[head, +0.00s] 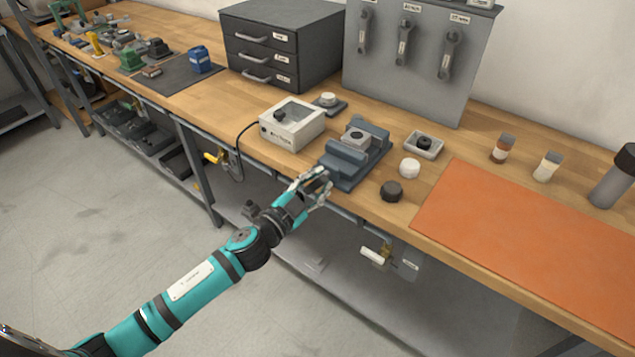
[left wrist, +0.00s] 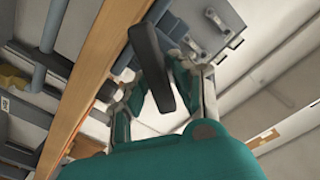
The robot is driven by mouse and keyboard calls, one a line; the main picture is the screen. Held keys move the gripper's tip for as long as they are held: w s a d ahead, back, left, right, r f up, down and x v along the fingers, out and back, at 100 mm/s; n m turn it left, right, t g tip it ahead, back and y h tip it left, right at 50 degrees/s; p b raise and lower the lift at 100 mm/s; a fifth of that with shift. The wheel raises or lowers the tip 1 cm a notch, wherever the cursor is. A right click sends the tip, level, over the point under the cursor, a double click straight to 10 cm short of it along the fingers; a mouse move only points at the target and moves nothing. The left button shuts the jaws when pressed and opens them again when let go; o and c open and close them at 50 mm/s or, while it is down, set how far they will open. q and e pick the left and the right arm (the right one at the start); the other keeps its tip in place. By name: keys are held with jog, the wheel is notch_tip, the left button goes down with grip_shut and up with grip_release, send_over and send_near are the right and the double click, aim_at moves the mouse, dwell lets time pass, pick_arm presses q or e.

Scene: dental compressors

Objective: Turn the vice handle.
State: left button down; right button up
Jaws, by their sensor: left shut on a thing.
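The blue-grey vice (head: 343,168) stands at the front edge of the wooden bench, with a grey block (head: 355,139) between its jaws. My left gripper (head: 318,181) is at the front end of the vice, just off the bench edge. In the left wrist view a dark bar, the vice handle (left wrist: 150,62), runs between the fingers of my left gripper (left wrist: 168,82), which are shut on it. In the head view the handle is mostly hidden by the fingers. My right gripper is not in view.
A white box (head: 292,122) with a cable stands left of the vice. A white round piece (head: 409,167) and a dark round piece (head: 391,191) lie to its right. An orange mat (head: 530,245) covers the bench farther right. A shelf is below.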

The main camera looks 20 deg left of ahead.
pick_arm(q)
jog(key=shift+m, duration=0.3)
jog(key=m, duration=0.3)
jog(key=shift+d+f, duration=0.15)
jog(key=shift+f, duration=0.05)
jog(key=m, duration=0.4)
jog(key=shift+s+d+f, duration=0.1)
jog(key=shift+f, duration=0.1)
jog(key=m, duration=0.4)
jog(key=shift+f+m, duration=0.2)
jog(key=shift+m, duration=0.1)
jog(key=shift+f+m, duration=0.15)
jog(key=shift+m, duration=1.45)
jog(key=c, duration=1.2)
grip_release()
